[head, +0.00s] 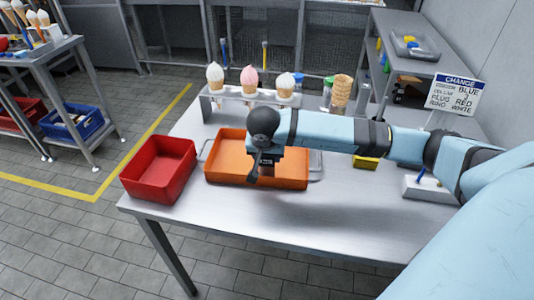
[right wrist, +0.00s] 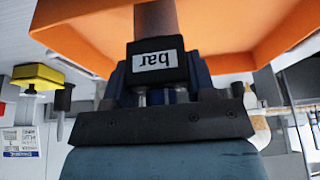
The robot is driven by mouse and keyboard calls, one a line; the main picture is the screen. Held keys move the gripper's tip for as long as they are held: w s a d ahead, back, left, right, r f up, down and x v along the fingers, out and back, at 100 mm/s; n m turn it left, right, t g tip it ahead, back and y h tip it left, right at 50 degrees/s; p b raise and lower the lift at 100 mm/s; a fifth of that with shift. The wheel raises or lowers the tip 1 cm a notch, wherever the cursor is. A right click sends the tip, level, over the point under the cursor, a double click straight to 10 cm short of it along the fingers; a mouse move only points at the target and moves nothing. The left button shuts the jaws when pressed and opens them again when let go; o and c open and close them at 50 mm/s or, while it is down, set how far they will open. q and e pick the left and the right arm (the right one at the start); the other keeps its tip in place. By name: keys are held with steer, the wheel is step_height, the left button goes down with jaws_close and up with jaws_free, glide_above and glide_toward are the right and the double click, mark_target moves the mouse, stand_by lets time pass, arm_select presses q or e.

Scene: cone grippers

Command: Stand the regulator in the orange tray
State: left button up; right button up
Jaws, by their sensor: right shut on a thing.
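The orange tray (head: 225,175) lies on the steel table, and its orange wall fills the top of the right wrist view (right wrist: 90,35). My right gripper (head: 266,160) is over the middle of the tray, pointing down. It is shut on the regulator, a dark block with a white "bar" label (right wrist: 155,62), seen between the fingers in the right wrist view. A brownish part of the regulator runs from the block toward the tray. My arm hides much of the regulator in the head view, and I cannot tell whether it touches the tray floor. My left gripper is not in view.
A red bin (head: 158,170) stands left of the tray. A rack with several ice cream cones (head: 250,78) stands behind it. A yellow block (head: 366,162) lies to the right, and a sign (head: 455,92) stands at the back right. The table's front is clear.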

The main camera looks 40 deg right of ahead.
steer(key=shift+f, duration=0.15)
steer(key=o, duration=1.1)
steer(key=shift+r, duration=0.3)
steer(key=v, duration=1.1)
steer(key=shift+a+r, duration=0.1)
steer(key=shift+r, duration=0.3)
